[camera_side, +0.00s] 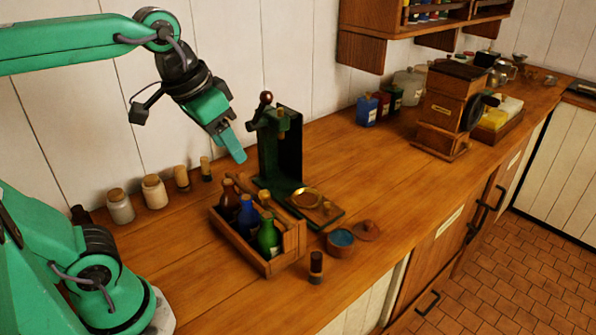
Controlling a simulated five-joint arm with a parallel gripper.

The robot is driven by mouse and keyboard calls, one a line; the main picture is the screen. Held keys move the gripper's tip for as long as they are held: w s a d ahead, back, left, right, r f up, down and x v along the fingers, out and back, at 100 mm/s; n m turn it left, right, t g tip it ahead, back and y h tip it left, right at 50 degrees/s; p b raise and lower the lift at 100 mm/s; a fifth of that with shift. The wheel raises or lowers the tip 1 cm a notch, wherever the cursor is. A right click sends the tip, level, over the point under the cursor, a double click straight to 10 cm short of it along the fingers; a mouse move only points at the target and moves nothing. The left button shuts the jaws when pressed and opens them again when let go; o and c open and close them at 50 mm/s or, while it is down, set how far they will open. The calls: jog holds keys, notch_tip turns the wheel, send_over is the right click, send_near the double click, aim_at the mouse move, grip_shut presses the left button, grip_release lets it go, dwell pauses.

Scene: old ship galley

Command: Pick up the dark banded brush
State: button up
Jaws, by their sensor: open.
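A small dark upright cylinder with a paler brown band (316,267) stands on the counter near its front edge, right of the wooden bottle crate; it looks like the dark banded brush, though its bristles cannot be made out. My gripper (239,156) is open, its teal fingers pointing down and to the right. It is high above the counter, left of the green stand and well apart from the brush, up and to the left of it in the picture. Nothing shows between the fingers.
The wooden crate (239,248) holds several bottles. Behind it rises a dark green stand (268,150) with a brass ring. A blue-filled bowl (341,241) and a brown lid (366,230) lie right of the brush. Corked jars (154,192) line the wall.

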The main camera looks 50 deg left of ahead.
aim_at(317, 255)
jog(key=shift+w+d+f+m+g, duration=0.9)
jog(key=shift+w+d+g, duration=1.3)
jog(key=shift+w+d, duration=3.4)
notch_tip(317, 255, down, 23)
jog(key=shift+d+r, duration=0.1)
jog(key=shift+r, duration=0.1)
jog(key=shift+f, duration=0.1)
jog(key=shift+f, duration=2.5)
jog(key=c, duration=1.1)
jog(key=shift+r, duration=0.2)
